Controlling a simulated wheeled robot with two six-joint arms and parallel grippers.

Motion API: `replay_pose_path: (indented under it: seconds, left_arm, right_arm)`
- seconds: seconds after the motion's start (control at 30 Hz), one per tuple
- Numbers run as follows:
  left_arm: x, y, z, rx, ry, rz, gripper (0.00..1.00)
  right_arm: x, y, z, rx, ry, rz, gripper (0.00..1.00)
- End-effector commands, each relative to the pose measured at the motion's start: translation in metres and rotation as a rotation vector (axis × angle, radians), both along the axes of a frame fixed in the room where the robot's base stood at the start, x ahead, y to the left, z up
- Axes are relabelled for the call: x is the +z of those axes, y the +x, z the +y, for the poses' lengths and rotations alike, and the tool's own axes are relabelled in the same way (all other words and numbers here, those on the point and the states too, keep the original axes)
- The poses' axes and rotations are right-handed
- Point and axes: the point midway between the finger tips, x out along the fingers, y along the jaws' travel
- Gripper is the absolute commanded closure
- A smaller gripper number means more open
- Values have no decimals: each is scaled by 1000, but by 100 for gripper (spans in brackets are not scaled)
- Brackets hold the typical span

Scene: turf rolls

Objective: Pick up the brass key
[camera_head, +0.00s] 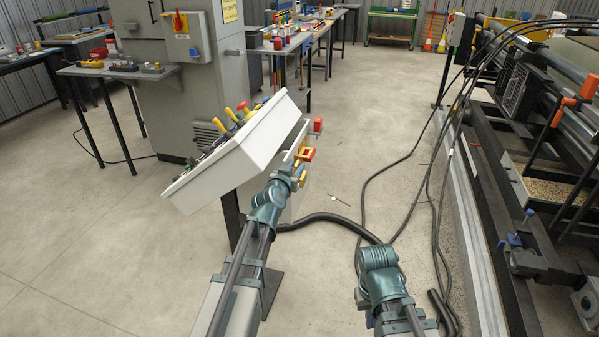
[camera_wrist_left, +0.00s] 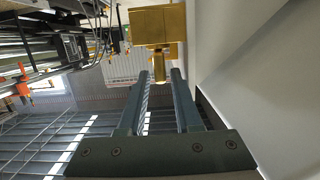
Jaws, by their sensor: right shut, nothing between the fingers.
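The brass key (camera_wrist_left: 158,28) shows at the top of the left wrist view, with a wide blocky head and a short narrower stem. The stem points toward my left gripper (camera_wrist_left: 159,76), lined up with the gap between its two fingers. The fingers are apart with nothing clearly clamped between them. In the head view my left gripper (camera_head: 298,168) is beside the white control console (camera_head: 240,151), close to small yellow and orange parts; I cannot tell which of these is the key. My right arm shows at bottom centre, but its gripper is not visible.
A pale panel (camera_wrist_left: 255,70) runs close along the right of the left wrist view. A red block (camera_head: 318,125) sticks out beside the console. Black cables (camera_head: 435,150) and a thick hose (camera_head: 330,217) lie right of it.

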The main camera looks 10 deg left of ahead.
Motion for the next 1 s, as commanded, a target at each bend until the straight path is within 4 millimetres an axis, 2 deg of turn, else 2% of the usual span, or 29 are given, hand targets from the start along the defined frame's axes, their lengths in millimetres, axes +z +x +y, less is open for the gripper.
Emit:
replay_pose_path:
  seconds: [0.03,0.13,0.4,0.6,1.0]
  left_arm:
    - [-6,9,3,1,-1,0,68]
    - [-7,19,7,1,0,0,68]
    - [-7,21,8,1,0,0,68]
    - [-7,21,8,0,0,0,100]
    - [-6,21,8,1,0,0,100]
  right_arm:
    - [-6,0,0,0,0,0,100]
    - [-7,0,0,0,0,0,100]
    - [-7,0,0,0,0,0,100]
    - [-7,0,0,0,0,0,100]
    - [-6,0,0,0,0,0,100]
